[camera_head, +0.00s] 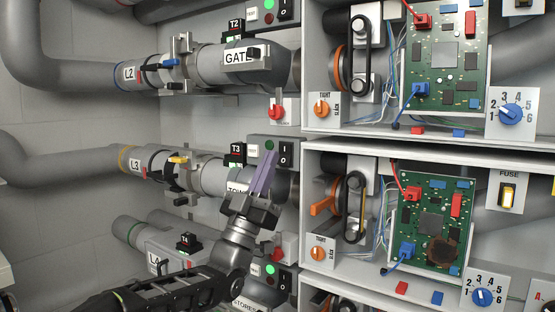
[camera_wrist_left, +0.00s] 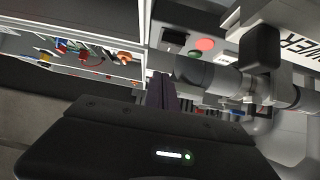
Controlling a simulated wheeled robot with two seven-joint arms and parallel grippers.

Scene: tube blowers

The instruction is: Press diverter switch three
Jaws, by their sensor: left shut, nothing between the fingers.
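The row-three control box (camera_head: 257,148) carries a green lamp (camera_head: 269,145) and a black rocker switch (camera_head: 286,154) marked I and O. I cannot tell from any label that this rocker is diverter switch three. My left gripper (camera_head: 268,157) is shut and empty, its purple-grey fingers pointing up in front of the box, just left of the rocker. In the left wrist view, the fingers (camera_wrist_left: 162,90) point toward a box with a black rocker (camera_wrist_left: 174,37) and a red lamp (camera_wrist_left: 204,44). Contact does not show. My right gripper is out of view.
The black T3 box (camera_head: 236,153) is left of my fingers. Pipe L3 (camera_head: 135,165) and its yellow-handled valve (camera_head: 178,159) lie further left. A shelf bay with a circuit board (camera_head: 436,215) stands to the right. A red knob (camera_head: 277,252) is below the gripper.

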